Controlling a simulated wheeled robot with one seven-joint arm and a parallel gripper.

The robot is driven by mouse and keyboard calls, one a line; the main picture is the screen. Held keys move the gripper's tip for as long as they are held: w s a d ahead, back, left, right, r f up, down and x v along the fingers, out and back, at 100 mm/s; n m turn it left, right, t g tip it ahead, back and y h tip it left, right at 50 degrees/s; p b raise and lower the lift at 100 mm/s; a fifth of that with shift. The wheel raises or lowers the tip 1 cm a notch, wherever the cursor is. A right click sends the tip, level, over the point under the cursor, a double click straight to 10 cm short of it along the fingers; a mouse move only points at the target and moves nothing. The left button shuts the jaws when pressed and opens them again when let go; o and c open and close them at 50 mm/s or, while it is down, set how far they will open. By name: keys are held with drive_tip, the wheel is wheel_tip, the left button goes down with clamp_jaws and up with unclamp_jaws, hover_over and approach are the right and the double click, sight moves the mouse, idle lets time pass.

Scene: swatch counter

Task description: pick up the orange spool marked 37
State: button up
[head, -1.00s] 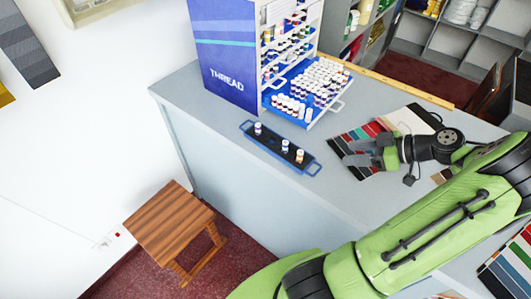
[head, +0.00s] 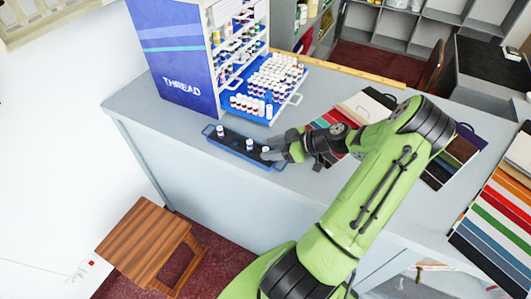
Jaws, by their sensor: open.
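A dark tray with a blue rim and end handles (head: 212,138) lies on the counter in front of the thread cabinet. Three white-topped spools stand on it: a left one (head: 220,131), a middle one (head: 249,144) and a right one (head: 265,150). The right spool showed an orange band earlier; any number on it is too small to read. My gripper (head: 268,149) is open, its fingers pointing left over the tray's right end, right at the right spool. I cannot tell whether they touch it. The fingers hide part of that spool and the tray.
The blue-and-white thread cabinet (head: 180,60) stands behind the tray, its drawer (head: 232,112) pulled out and full of white-topped spools. Colour swatch cards (head: 500,220) lie to the right. A wooden stool (head: 145,235) stands on the floor. The counter (head: 150,105) left of the tray is clear.

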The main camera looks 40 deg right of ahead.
clamp_jaws()
idle(0.4)
